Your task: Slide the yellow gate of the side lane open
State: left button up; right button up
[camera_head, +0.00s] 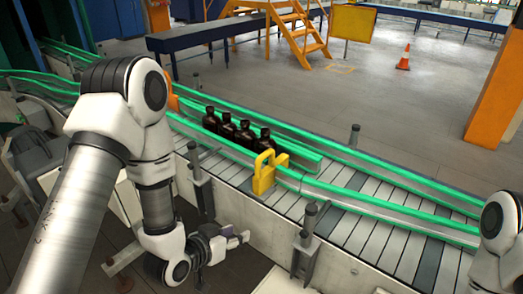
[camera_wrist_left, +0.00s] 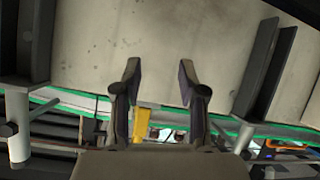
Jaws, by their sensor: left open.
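The yellow gate (camera_head: 263,178) stands at the near side rail of the conveyor, just right of a row of dark amber bottles (camera_head: 231,128), with a loop-like upper part. In the left wrist view a yellow piece (camera_wrist_left: 141,124), which looks like the gate, shows between my fingers but farther off. My left gripper (camera_head: 243,238) is below and left of the gate, outside the conveyor's near side, apart from it. In the left wrist view its two fingers (camera_wrist_left: 160,82) are spread with nothing between them. My right gripper is out of view; only part of my right arm shows at the right edge.
Green guide rails (camera_head: 380,205) run along the slatted conveyor (camera_head: 365,228). Dark posts with brackets (camera_head: 306,240) stand along its near side, right of my left gripper. Orange steps (camera_head: 300,35) and a traffic cone (camera_head: 404,58) are far behind.

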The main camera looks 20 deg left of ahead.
aim_at(257, 161)
pick_arm(q)
jog(key=w+r+t+h, duration=0.1)
jog(key=r, duration=0.4)
jog(key=w+r+t, duration=0.2)
jog(key=r, duration=0.4)
jog(key=w+d+r+t+h+p, duration=0.1)
jog(key=r+t, duration=0.1)
jog(key=r, duration=0.4)
jog(key=shift+w+m+h, duration=0.3)
jog(key=shift+m, duration=0.1)
jog(key=p+x, duration=0.2)
jog(key=x, duration=0.4)
jog(key=shift+w, duration=0.4)
jog(key=shift+w+d+t, duration=0.15)
jog(key=shift+w+t, duration=0.1)
jog(key=shift+t, duration=0.05)
jog(key=shift+d, duration=0.1)
jog(key=shift+s, duration=0.15)
jog(key=shift+c, duration=0.9)
grip_shut()
